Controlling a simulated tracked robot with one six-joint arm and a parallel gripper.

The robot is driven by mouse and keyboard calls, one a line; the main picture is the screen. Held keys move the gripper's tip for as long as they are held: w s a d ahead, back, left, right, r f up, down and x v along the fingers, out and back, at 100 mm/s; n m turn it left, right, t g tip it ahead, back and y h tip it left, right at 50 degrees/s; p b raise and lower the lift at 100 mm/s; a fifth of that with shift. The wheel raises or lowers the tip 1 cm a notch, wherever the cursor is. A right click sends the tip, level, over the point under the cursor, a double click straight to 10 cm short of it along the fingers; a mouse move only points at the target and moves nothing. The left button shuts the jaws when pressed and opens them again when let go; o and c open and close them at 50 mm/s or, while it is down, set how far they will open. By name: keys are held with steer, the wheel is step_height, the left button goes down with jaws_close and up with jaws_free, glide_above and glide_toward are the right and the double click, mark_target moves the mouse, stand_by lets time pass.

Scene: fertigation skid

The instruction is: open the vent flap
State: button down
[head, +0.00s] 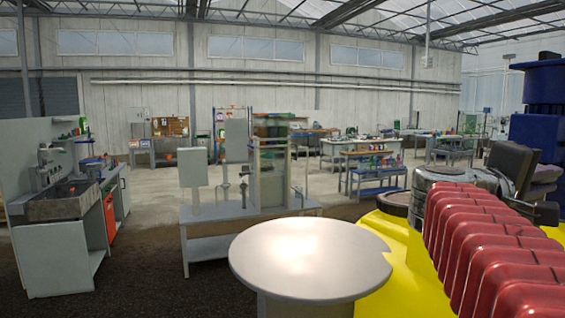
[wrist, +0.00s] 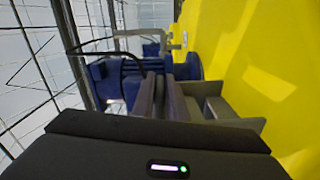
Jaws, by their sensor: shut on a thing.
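My gripper (wrist: 161,88) shows in the wrist view, its two dark fingers close together beyond the black housing. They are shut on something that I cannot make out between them. I cannot pick out the vent flap in either view. A grey skid-like bench (head: 213,247) stands in the middle of the head view, carrying upright grey panels, a taller grey-framed unit (head: 271,180) and small fittings.
A pale round surface (head: 310,255) fills the near front; I cannot tell whether it is mine. A grey sink bench (head: 55,255) stands at the left. Workbenches (head: 368,150) line the back. Dark floor (head: 150,250) lies open between the sink bench and the skid-like bench.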

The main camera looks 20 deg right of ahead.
steer(key=c, duration=1.8)
jaws_free()
steer(key=shift+f, duration=0.1)
steer(key=shift+o, duration=0.2)
steer(key=shift+a, duration=0.2)
steer(key=a, duration=1.3)
steer(key=shift+a, duration=0.2)
steer(key=shift+w+f, duration=0.1)
steer(key=shift+w, duration=0.15)
steer(key=w+a+f+n+t+y, duration=0.1)
steer(key=w+a+f+y, duration=0.15)
steer(key=f, duration=0.55)
steer(key=w+a+f+n+t+y, duration=0.1)
steer(key=a+f+t+y, duration=0.15)
steer(key=f, duration=0.45)
steer(key=w+a+f+n+t+y, duration=0.1)
steer(key=w+a+f+y, duration=0.2)
steer(key=f, duration=0.5)
steer(key=s+a+f+y, duration=0.1)
steer(key=a+f+y, duration=0.4)
steer(key=a, duration=0.5)
steer(key=s+a+f+t+y, duration=0.1)
steer(key=a+f+y, duration=0.4)
steer(key=a+f, duration=0.3)
steer(key=shift+s+a+f+m, duration=0.35)
steer(key=shift+s+a+m, duration=0.05)
steer(key=shift+a, duration=0.65)
